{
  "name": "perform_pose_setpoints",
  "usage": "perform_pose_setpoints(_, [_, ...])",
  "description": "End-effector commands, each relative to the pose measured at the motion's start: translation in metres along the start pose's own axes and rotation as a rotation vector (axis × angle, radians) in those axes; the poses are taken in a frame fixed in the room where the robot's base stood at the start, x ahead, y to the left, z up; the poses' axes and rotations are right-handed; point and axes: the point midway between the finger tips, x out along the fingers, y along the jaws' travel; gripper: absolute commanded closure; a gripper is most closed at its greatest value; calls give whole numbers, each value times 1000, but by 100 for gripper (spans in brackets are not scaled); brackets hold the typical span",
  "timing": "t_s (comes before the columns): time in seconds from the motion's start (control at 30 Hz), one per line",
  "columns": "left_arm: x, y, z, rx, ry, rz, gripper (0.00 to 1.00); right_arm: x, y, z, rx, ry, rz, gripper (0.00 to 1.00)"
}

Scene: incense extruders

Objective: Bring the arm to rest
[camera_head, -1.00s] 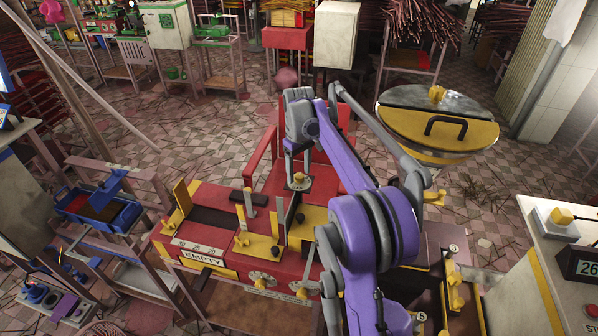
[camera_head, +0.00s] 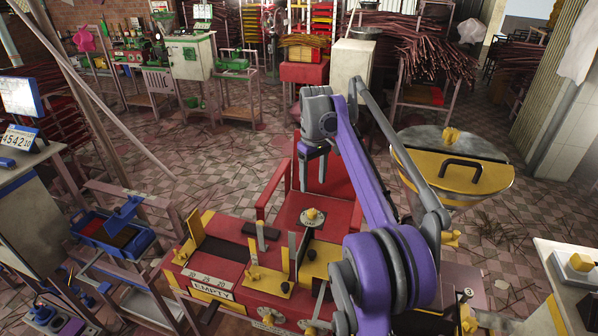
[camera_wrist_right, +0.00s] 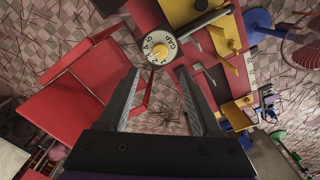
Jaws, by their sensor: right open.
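My right arm, purple and grey, reaches over the red machine (camera_head: 222,250) in the head view. Its gripper (camera_head: 310,180) points down, behind and above a round grey dial with a yellow knob (camera_head: 311,216). In the right wrist view the two jaws (camera_wrist_right: 158,72) are apart with nothing held between them. The lettered dial (camera_wrist_right: 158,48) shows just beyond the jaw tips, apart from them. My left gripper is not in view.
A red chair (camera_head: 325,180) stands behind the machine. A lidded yellow-and-steel drum (camera_head: 480,178) is at right, and a white counter (camera_head: 565,300) at front right. A rack with a blue tray (camera_head: 98,232) stands at left. Open tiled floor (camera_head: 210,160) lies behind.

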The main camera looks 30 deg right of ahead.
Motion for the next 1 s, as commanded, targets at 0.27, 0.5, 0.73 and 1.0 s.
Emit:
perform_pose_setpoints(0.27, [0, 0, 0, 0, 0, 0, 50, -1, -4, 1, 0, 4, 2, 34])
perform_pose_setpoints(0.5, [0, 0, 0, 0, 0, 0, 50, -2, -62, 22, 1, 80, 35, 34])
perform_pose_setpoints(0.73, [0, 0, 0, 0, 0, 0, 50, 20, -142, 75, 13, 213, 63, 34])
perform_pose_setpoints(1.0, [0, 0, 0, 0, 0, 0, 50, 79, -216, 160, 28, 375, 52, 34])
